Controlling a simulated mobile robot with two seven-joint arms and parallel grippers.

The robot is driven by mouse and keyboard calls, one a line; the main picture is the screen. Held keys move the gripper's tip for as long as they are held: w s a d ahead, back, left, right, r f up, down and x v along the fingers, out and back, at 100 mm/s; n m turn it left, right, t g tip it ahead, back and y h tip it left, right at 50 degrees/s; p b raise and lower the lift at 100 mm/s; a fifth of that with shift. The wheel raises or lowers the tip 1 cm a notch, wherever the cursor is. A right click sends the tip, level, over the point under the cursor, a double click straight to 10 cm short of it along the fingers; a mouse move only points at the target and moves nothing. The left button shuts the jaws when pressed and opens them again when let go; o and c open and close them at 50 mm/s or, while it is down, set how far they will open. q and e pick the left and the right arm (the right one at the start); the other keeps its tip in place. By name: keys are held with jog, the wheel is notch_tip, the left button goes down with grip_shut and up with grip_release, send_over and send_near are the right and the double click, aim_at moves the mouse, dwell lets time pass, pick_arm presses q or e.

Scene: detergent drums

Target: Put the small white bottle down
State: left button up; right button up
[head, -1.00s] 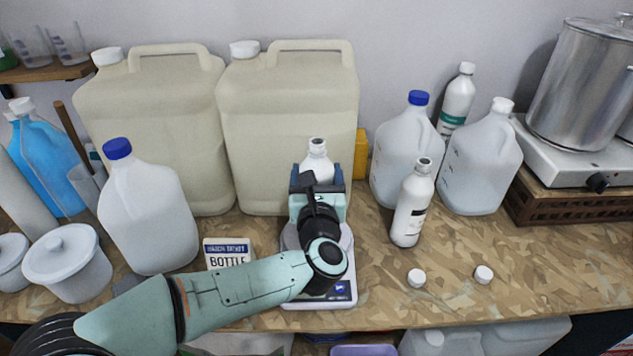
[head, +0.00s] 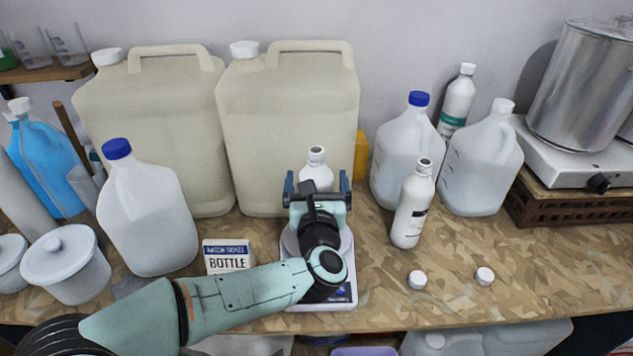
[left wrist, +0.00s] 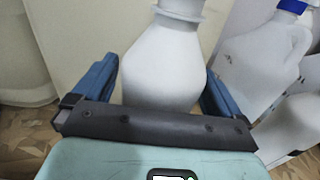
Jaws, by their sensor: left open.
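A small white bottle (head: 316,173) stands upright at the scale, in front of the right large beige canister. My left gripper (head: 317,182) is open, with one blue finger on each side of the bottle. In the left wrist view the bottle (left wrist: 164,68) sits between the spread fingers (left wrist: 158,88), with gaps on both sides. The scale (head: 345,290) is mostly hidden under my arm, and the bottle's base is hidden behind the gripper. My right gripper is in neither view.
Two beige canisters (head: 150,120) stand behind. A blue-capped jug (head: 148,215) and a label card (head: 228,256) are to the left. Another white bottle (head: 411,205), two loose caps (head: 417,280) and jugs are to the right.

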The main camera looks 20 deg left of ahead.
pick_arm(q)
jog(key=shift+s+d+r, duration=0.1)
jog(key=shift+s+r, duration=0.05)
jog(key=shift+s, duration=0.1)
jog(key=b+v, duration=0.2)
jog(key=v, duration=0.9)
jog(key=shift+s, duration=0.25)
